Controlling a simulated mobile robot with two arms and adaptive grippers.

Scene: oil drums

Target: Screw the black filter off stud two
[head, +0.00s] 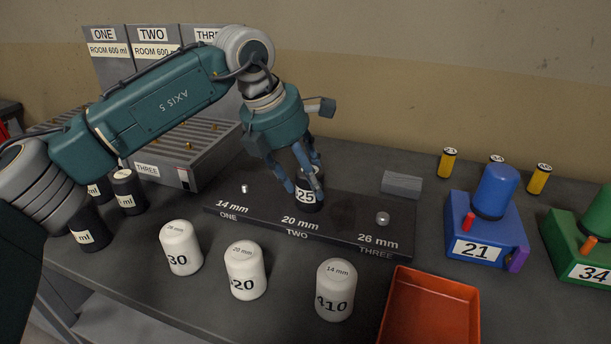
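The black filter (309,203), with a white label reading 25, stands upright on the dark stud plate (228,211) at the position marked 20 mm, TWO. My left gripper (305,187) comes down over it from above, with blue fingers at its upper sides. The fingers hide part of the filter and its top. I cannot tell whether they press on it or stand slightly apart. The stud under the filter is hidden. Stud one (244,188) and stud three (382,218) are bare. My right gripper is not in view.
White filters (181,248) marked 30, 20 and 10 stand in front of the plate. An orange tray (430,310) is at the front right. Blue unit 21 (484,228) and green unit 34 (585,245) stand at the right. Black filters (127,190) stand at the left.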

